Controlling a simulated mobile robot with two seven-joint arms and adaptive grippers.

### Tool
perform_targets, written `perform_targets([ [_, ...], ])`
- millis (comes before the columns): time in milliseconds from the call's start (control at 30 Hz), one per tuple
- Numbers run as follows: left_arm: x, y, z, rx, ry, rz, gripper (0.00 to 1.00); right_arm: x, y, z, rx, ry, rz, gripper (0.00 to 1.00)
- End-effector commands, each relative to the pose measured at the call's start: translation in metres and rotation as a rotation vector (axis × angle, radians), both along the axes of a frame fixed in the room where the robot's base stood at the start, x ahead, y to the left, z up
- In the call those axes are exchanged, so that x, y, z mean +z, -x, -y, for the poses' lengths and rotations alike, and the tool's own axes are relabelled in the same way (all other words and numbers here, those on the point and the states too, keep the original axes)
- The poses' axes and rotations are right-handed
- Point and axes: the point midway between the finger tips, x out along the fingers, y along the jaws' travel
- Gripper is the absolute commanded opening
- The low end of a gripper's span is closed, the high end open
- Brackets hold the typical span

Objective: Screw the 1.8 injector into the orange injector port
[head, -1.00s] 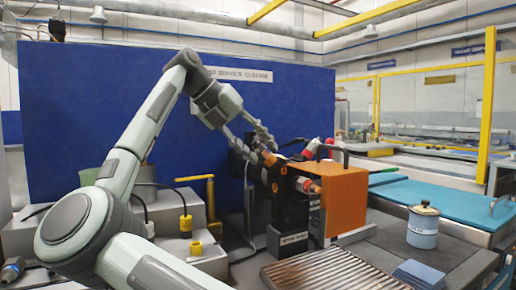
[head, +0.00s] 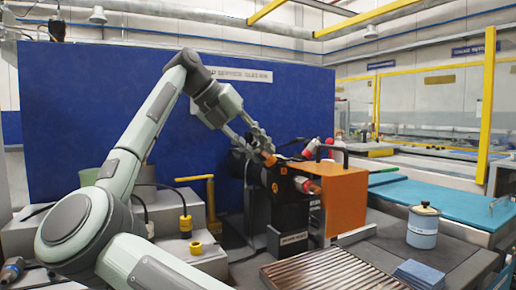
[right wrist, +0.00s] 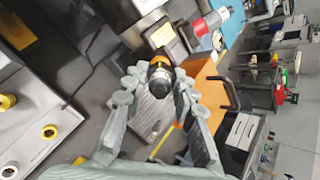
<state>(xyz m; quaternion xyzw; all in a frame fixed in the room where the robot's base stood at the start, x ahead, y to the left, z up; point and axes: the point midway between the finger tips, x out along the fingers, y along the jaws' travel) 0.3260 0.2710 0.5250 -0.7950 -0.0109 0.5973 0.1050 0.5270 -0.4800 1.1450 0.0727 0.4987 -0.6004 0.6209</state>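An injector (right wrist: 158,86) with a dark end and a silver collar is upright in the picture in the right wrist view. Its far end meets an orange ring (right wrist: 160,62), which appears to be a port on the dark fixture. My right gripper (right wrist: 157,82) has one finger on each side of the injector. Whether the fingers touch it cannot be told. In the head view my right gripper (head: 260,146) is at the top of the black fixture (head: 287,205), by an orange tip (head: 270,159). The injector is mostly hidden there. My left gripper is not in view.
An orange box (head: 343,195) with a dark handle stands right of the fixture. A red and white connector (head: 310,149) is close by the gripper. A blue-grey can (head: 423,226) stands on the right counter. A yellow T-shaped handle (head: 211,205) is at left.

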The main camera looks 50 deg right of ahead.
Motion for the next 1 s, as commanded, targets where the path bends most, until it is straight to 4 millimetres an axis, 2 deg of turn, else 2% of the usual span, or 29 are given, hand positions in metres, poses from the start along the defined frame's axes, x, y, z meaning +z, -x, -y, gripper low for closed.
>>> perform_targets([
  [33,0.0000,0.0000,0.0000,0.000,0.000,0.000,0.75,0.0001,0.0000,-0.0001,0.000,0.000,0.000,0.06],
  [100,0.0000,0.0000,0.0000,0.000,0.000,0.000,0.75,0.0000,-0.0001,-0.0001,0.000,0.000,0.000,0.00],
  [533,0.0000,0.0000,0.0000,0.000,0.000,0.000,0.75,0.0002,0.0001,0.0001,-0.030,0.011,0.028,0.00],
  [1000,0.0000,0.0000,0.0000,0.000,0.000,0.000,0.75,-0.0003,0.0005,0.0009,-0.613,0.190,0.583,0.00],
])
